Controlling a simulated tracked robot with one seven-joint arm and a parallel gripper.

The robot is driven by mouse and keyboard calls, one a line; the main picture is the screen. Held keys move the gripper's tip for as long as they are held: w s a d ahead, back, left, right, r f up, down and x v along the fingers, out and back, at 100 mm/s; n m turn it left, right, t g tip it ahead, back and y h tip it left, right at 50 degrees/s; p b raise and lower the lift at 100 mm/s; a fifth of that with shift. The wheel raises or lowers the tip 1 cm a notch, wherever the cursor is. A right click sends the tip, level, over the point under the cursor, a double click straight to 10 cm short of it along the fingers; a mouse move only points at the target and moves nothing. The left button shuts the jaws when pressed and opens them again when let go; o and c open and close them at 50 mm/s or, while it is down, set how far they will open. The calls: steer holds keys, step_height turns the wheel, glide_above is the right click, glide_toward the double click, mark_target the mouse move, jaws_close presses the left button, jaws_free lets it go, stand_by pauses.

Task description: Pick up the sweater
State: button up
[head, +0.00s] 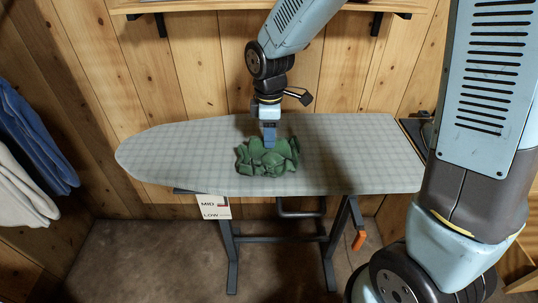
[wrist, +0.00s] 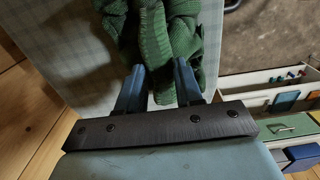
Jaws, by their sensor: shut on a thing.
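The sweater (head: 268,160) is a green, crumpled bundle on the grey checked ironing board (head: 350,150), near the middle of its top. It also shows in the wrist view (wrist: 158,55) as ribbed green knit folds. My gripper (head: 269,143) points down onto the sweater from above. In the wrist view its two blue fingers (wrist: 161,80) have a green fold between them, and the gripper is shut on it. The sweater still appears to rest on the board. Its underside is hidden.
Blue and white garments (head: 30,140) hang at the left. A wooden shelf (head: 220,5) is above the board on the plank wall. A label reading MID and LOW (head: 214,207) hangs below the board. A drawer unit (wrist: 275,100) with small items is at the right in the wrist view.

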steer(key=shift+r, duration=0.15)
jaws_close()
steer(key=shift+r, duration=0.35)
step_height(320, 180, up, 2)
steer(key=shift+r, duration=0.25)
steer(key=s+d+r, duration=0.6)
steer(key=s+r, duration=0.3)
steer(key=s, duration=0.3)
steer(key=shift+s+d+r, duration=0.2)
steer(key=shift+r, duration=0.05)
steer(key=shift+s, duration=0.1)
